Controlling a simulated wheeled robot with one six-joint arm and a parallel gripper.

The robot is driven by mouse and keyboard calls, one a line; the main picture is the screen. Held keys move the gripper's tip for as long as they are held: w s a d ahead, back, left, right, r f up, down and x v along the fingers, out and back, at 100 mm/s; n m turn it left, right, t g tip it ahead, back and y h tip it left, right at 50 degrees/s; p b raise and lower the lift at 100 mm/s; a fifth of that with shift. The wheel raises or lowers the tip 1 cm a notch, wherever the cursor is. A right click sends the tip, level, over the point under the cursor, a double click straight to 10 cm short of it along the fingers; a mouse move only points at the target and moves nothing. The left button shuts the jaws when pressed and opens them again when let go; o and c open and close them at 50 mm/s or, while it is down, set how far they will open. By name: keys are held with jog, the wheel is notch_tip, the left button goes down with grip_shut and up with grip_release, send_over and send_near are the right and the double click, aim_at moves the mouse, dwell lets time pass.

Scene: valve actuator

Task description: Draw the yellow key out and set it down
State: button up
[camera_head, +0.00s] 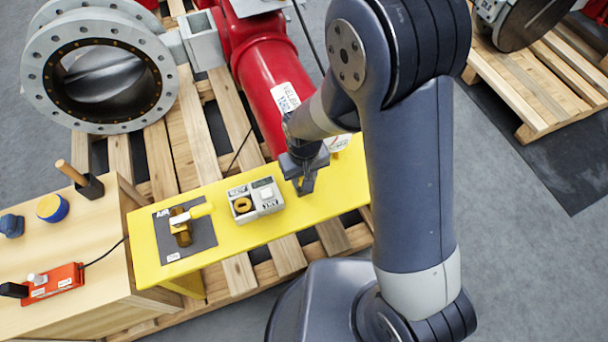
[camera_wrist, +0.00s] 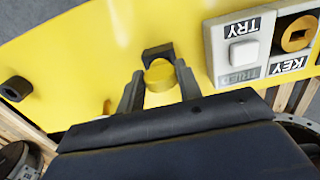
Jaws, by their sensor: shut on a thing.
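The yellow key (camera_wrist: 159,75) shows its round head between the two fingers of my gripper (camera_wrist: 158,92) in the wrist view. The fingers are shut on it. A small dark block (camera_wrist: 158,51) is just beyond the key; I cannot tell whether the key still sits in it. In the head view my gripper (camera_head: 305,182) is low over the yellow bench (camera_head: 225,240), to the right of the grey box (camera_head: 268,190), and hides the key. The box has a white TRY button (camera_wrist: 244,51) and a KEY socket (camera_wrist: 297,35) with a brass-coloured ring around a dark hole.
A dark AIR plate (camera_head: 202,240) with a brass valve and yellow handle (camera_head: 200,211) is on the bench's left. A wooden cabinet (camera_head: 118,235) carries a red device (camera_head: 52,282) and other items. A red actuator (camera_head: 262,75) stands behind. Bare bench lies between box and AIR plate.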

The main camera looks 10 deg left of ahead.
jog(key=shift+f+b, duration=0.35)
jog(key=shift+f, duration=0.15)
jog(key=o, duration=1.2)
jog(key=shift+r, duration=0.1)
jog(key=shift+c, duration=0.2)
jog(key=shift+r, duration=0.1)
notch_tip(320, 180, up, 11)
jog(key=shift+f+p, duration=0.2)
jog(key=shift+p, duration=0.7)
jog(key=shift+f, duration=0.1)
notch_tip(320, 180, down, 10)
jog(key=shift+f+b, duration=0.25)
jog(key=shift+b, duration=0.6)
jog(key=shift+r+p, duration=0.5)
